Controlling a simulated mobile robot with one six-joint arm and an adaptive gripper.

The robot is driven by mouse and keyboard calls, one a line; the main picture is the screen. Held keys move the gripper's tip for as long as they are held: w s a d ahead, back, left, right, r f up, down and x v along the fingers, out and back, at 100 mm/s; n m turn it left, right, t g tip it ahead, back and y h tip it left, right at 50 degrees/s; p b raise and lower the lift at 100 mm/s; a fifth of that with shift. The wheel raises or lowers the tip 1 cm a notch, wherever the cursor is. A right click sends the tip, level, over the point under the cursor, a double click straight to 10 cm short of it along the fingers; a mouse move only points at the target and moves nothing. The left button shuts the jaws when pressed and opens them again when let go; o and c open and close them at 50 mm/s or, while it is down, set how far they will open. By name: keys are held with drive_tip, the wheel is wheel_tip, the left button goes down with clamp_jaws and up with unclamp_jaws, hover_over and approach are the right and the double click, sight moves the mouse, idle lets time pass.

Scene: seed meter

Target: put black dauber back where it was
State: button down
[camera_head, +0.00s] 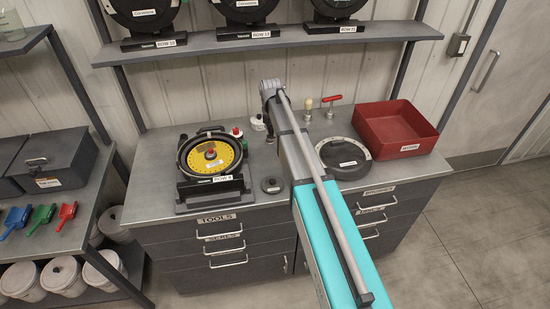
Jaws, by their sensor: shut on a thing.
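I cannot pick out the black dauber for certain. My arm runs from the bottom edge up over the middle of the workbench (253,200), and its bend (270,88) is near the back wall. Two small bottles stand right of the seed meter: one with a red cap (237,132) and a pale one (258,123). A small dark round piece (271,185) lies on the bench just left of my arm.
The seed meter with a yellow disc (210,155) stands at left on the bench. Right of my arm are a black round plate (344,157), a red bin (418,150), a pale-knobbed tool (308,106) and a red-handled tool (331,103). A shelf (270,38) hangs above.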

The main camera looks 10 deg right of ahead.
drive_tip(key=shift+w, duration=0.5)
drive_tip(key=shift+s+d, duration=0.1)
drive_tip(key=shift+s, duration=0.05)
drive_tip(key=s+d+f+m+b, duration=0.1)
drive_tip(key=s+d, duration=0.3)
drive_tip(key=s, duration=0.9)
drive_tip(key=shift+s+d+f+m+b, duration=0.2)
drive_tip(key=shift+s+f+m+b, duration=0.1)
drive_tip(key=shift+s+m, duration=0.1)
drive_tip(key=shift+w, duration=0.1)
drive_tip(key=w+a+f+b, duration=0.1)
drive_tip(key=w+f+b, duration=0.2)
drive_tip(key=w, duration=0.1)
drive_tip(key=w+a+f+b, duration=0.1)
drive_tip(key=w+f+b, duration=0.2)
drive_tip(key=w, duration=0.1)
drive_tip(key=w+a+f+b, duration=0.1)
drive_tip(key=w+f+b, duration=0.2)
drive_tip(key=w, duration=0.1)
drive_tip(key=shift+w+a, duration=0.25)
drive_tip(key=shift+w, duration=0.1)
